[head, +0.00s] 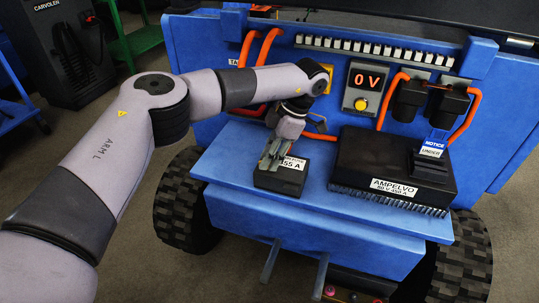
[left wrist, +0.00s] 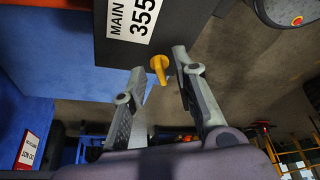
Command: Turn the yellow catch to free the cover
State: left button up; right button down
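A black box (head: 280,178) with a white "355 A" label sits on the blue ledge. In the left wrist view, the black cover of this box (left wrist: 180,25) is at the top with its label turned sideways. The yellow catch (left wrist: 160,68) sticks out from the box's edge. My left gripper (left wrist: 158,62) is open, with one finger on each side of the catch and a gap visible on both sides. In the head view the left gripper (head: 268,163) is at the left side of the box, and the catch is hidden there. My right gripper is not in view.
A black finned unit (head: 385,172) with a blue notice tag (head: 434,145) stands right of the box. Behind are a display reading 0 V (head: 367,80) and orange cables (head: 387,100). The ledge's front strip (head: 330,206) is clear.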

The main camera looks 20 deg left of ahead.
pick_arm(q)
jog(key=v, duration=1.2)
jog(key=shift+o, duration=0.3)
jog(key=shift+d+f, duration=0.1)
